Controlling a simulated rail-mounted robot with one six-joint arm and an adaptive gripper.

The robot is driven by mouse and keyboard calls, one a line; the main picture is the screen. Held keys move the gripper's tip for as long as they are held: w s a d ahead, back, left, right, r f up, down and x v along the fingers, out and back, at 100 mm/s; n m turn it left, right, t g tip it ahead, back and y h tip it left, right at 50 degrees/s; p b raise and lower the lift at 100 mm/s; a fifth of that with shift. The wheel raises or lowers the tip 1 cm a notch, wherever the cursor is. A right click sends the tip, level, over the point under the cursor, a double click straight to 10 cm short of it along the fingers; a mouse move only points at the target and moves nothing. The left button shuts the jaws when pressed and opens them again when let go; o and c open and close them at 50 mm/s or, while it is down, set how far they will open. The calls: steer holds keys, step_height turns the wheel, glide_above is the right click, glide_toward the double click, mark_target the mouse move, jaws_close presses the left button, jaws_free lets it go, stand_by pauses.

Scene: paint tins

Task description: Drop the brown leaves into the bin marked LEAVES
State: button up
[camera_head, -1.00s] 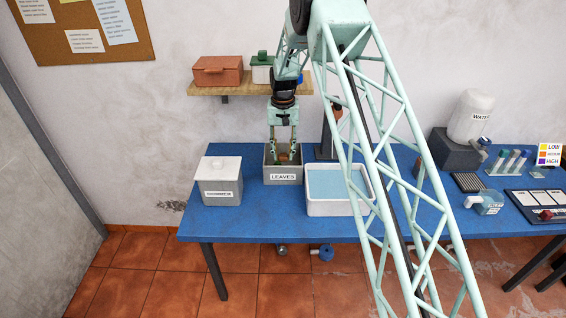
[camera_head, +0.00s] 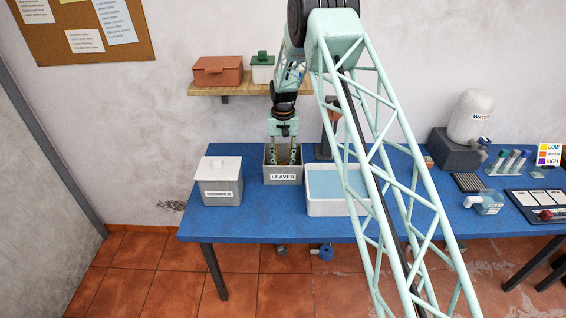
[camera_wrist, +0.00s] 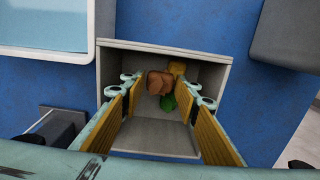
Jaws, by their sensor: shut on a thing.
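The grey open bin marked LEAVES (camera_head: 283,179) stands on the blue table. My gripper (camera_head: 283,160) points straight down into it, with its fingertips below the rim. In the wrist view my gripper (camera_wrist: 162,88) is shut on the brown leaves (camera_wrist: 160,83), which show between the yellow-padded fingers, inside the bin's outline (camera_wrist: 155,137). I cannot tell whether these are held too or lie on the bin floor. The head view hides the leaves behind the bin wall.
A lidded grey box (camera_head: 221,186) stands left of the bin. A white basin of water (camera_head: 335,206) stands close on its right. A shelf (camera_head: 235,90) with boxes hangs behind, near my arm.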

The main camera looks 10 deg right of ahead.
mark_target(283, 163)
steer(key=shift+f+b, duration=0.4)
steer(key=shift+f, duration=0.15)
stand_by(0.4)
steer(key=o, duration=0.7)
steer(key=shift+o, duration=0.2)
steer(key=shift+r, duration=0.15)
steer(key=shift+r+p, duration=0.45)
steer(key=shift+r, duration=0.3)
step_height(283, 163, up, 6)
steer(key=shift+r, duration=0.45)
